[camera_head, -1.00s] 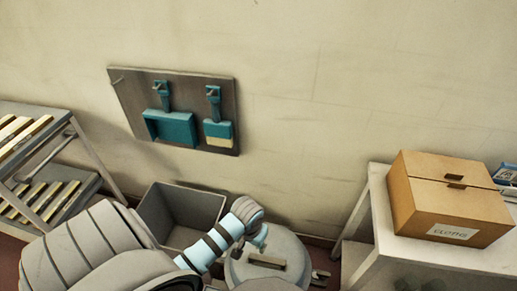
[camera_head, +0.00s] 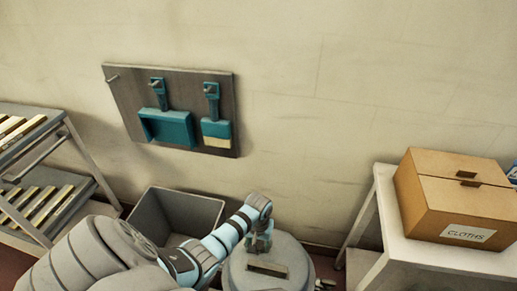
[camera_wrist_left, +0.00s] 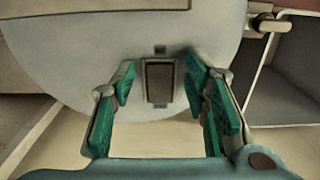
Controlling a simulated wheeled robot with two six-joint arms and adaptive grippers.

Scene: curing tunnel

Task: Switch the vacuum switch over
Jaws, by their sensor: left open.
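The vacuum (camera_head: 240,270) is a grey, round-topped drum with a dark handle bar on its lid, at the bottom middle of the head view. In the left wrist view its pale grey round surface (camera_wrist_left: 75,65) carries a dark rectangular rocker switch (camera_wrist_left: 160,82) in a lighter frame, with small marks above and below. I cannot tell which way it is set. My left gripper (camera_head: 260,243) is over the lid, behind the handle. Its green-padded fingers (camera_wrist_left: 161,88) are open and empty, one on each side of the switch in the picture; contact is not visible. My right gripper is out of view.
A grey open bin (camera_head: 180,205) stands left of the vacuum, against the wall. A rack (camera_head: 45,235) with bars is at left. A table (camera_head: 440,258) with a cardboard box (camera_head: 455,205) is at right. A board (camera_head: 120,90) with dustpan and brush hangs behind.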

